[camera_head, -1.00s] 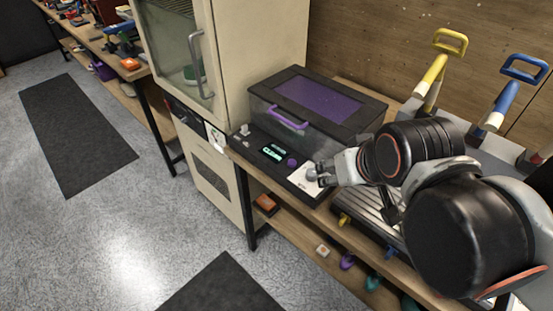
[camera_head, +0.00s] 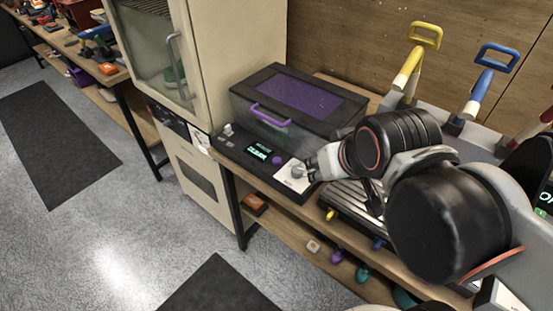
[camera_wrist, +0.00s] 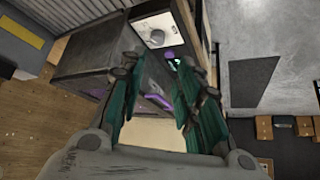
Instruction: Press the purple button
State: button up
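The purple button (camera_head: 277,160) is a small round knob on the dark front panel of a box-shaped machine (camera_head: 352,112), right of a lit green display (camera_head: 258,152). The button also shows in the wrist view (camera_wrist: 170,53), beyond the fingers. The machine has a dark lid with a purple window and a purple handle (camera_head: 270,115). My gripper (camera_head: 308,170) is at the panel's right end, by a white plate with a grey dial (camera_head: 297,172), right of the button. In the wrist view its fingers (camera_wrist: 158,68) are apart with nothing between them. Contact with the dial cannot be told.
A cream cabinet with a glass door (camera_head: 178,60) stands left of the machine. A ridged tray (camera_head: 350,203) lies right of it on the wooden bench. Yellow- and blue-handled tools (camera_head: 409,68) stand at the back right. Small coloured items lie on the shelf below.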

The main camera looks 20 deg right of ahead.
aim_at(276, 161)
jog(key=z, duration=1.75)
jog(key=k+j, duration=1)
jog(key=i+j, duration=0.1)
jog(key=j, duration=0.45)
jog(key=i, duration=0.05)
